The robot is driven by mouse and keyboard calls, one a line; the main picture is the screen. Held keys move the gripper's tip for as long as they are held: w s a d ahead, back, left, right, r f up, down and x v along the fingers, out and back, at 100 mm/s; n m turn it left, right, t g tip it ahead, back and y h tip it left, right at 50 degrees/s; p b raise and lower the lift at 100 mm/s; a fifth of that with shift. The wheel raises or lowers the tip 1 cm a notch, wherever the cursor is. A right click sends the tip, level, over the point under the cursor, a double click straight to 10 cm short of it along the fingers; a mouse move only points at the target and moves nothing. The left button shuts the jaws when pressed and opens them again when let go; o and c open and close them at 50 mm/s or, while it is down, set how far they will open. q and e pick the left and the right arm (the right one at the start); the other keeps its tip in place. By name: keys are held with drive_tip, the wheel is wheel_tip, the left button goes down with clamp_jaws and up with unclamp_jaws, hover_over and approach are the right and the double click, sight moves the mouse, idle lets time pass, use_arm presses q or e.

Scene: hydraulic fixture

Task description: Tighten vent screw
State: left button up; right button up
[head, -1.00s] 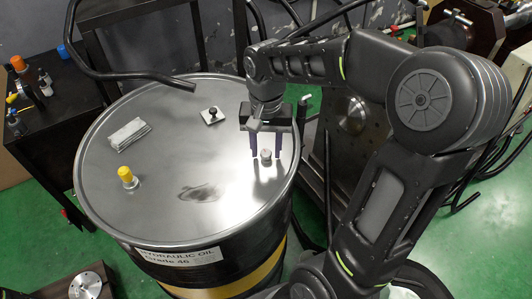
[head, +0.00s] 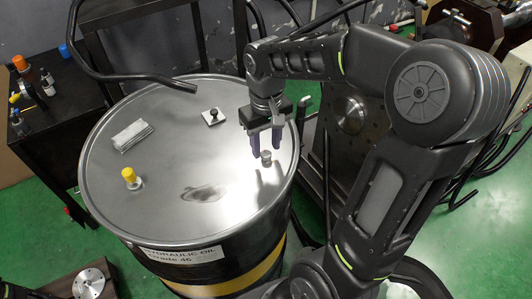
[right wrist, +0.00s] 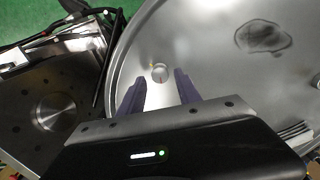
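The vent screw (head: 266,158) is a small grey round knob standing on the right part of the oil drum's lid (head: 165,205). My right gripper (head: 266,150) points down just behind it in the head view, with its two purple fingers apart. In the right wrist view, the screw (right wrist: 160,74) lies just ahead of the gap between the open fingertips (right wrist: 159,86). A red mark shows on the screw, and a small orange mark beside it on the lid. The fingers do not appear to touch the screw. My left gripper is not in view.
On the lid stand a yellow-capped fitting (head: 130,178), a folded cloth (head: 132,135) and a small plate with a black knob (head: 213,116). A black hose (head: 135,75) overhangs the lid's back edge. A metal fixture (head: 350,112) stands right of the drum.

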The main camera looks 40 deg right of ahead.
idle(0.3)
drive_tip(key=shift+f+b, duration=1)
drive_tip(key=shift+f, duration=0.25)
clamp_jaws()
